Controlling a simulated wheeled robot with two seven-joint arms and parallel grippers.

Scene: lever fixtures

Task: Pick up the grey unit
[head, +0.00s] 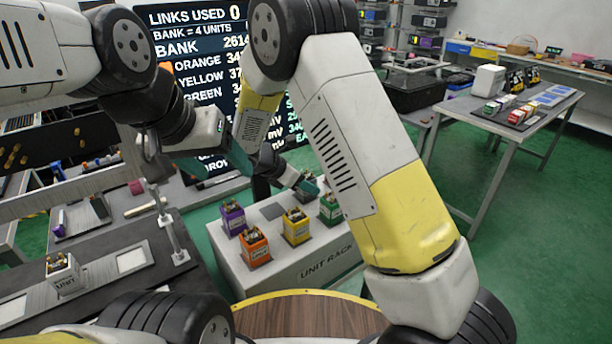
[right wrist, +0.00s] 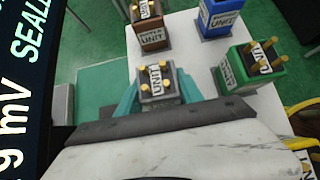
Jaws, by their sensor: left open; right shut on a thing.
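The grey unit (right wrist: 156,84), a small block with brass posts and a white label, is between the teal fingers of my right gripper (right wrist: 158,98) in the right wrist view. The gripper is shut on it. In the head view the grey unit (head: 308,184) shows small at the back of the white unit rack (head: 285,274), at the tip of my right gripper (head: 303,183). I cannot tell whether it is clear of the rack. My left gripper (head: 214,162) is open and empty, with teal fingers spread, above and left of the rack.
Purple (head: 233,218), orange (head: 255,246), yellow (head: 296,226) and green (head: 329,208) units stand on the rack. Brown (right wrist: 150,26) and blue (right wrist: 219,18) units are close to the grey one. A white unit (head: 63,272) stands on the left bench. A metal post (head: 168,228) rises there.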

